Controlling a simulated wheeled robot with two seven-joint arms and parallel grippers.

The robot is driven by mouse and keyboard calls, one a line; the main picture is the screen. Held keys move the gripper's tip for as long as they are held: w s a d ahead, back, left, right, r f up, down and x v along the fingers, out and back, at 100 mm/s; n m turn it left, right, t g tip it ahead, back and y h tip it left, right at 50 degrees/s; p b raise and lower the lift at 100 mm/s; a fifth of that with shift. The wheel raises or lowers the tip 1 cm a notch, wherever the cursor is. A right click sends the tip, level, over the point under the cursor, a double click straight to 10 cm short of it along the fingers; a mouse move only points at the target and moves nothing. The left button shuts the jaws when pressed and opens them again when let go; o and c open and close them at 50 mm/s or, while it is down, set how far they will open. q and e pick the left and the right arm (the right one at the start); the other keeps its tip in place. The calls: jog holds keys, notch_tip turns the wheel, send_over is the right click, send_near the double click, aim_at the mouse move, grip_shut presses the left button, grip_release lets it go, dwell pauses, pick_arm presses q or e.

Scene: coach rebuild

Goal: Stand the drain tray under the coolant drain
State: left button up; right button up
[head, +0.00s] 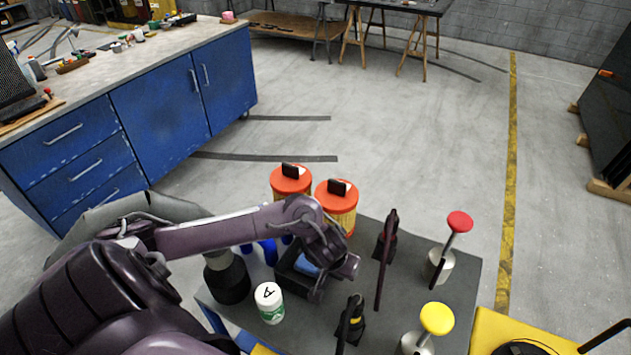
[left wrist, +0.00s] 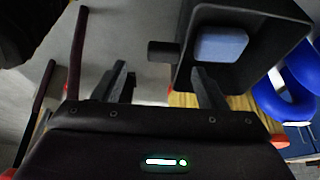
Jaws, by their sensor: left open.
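A black open-topped tray (head: 284,284) stands on the grey cart top, with a blue block lying inside. I take it to be the drain tray. My left gripper (head: 334,284) is at its right side in the head view. In the left wrist view the tray (left wrist: 272,72) is upper right, and a short dark lug (left wrist: 162,52) sticks out of its side. The open left fingers (left wrist: 160,75) point toward this lug, one on each side of it in the picture; contact cannot be told. No coolant drain can be made out. My right gripper is not in view.
A blue workbench (head: 160,110) is upper left.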

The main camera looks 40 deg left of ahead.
pick_arm(q)
jog(key=f, duration=0.3)
jog(key=shift+w+a+f+b, duration=0.1)
jog(key=shift+w+a+b, duration=0.1)
jog(key=shift+a+b, duration=0.15)
jog(key=shift+x, duration=1.05)
jog(key=shift+w, duration=0.25)
grip_shut()
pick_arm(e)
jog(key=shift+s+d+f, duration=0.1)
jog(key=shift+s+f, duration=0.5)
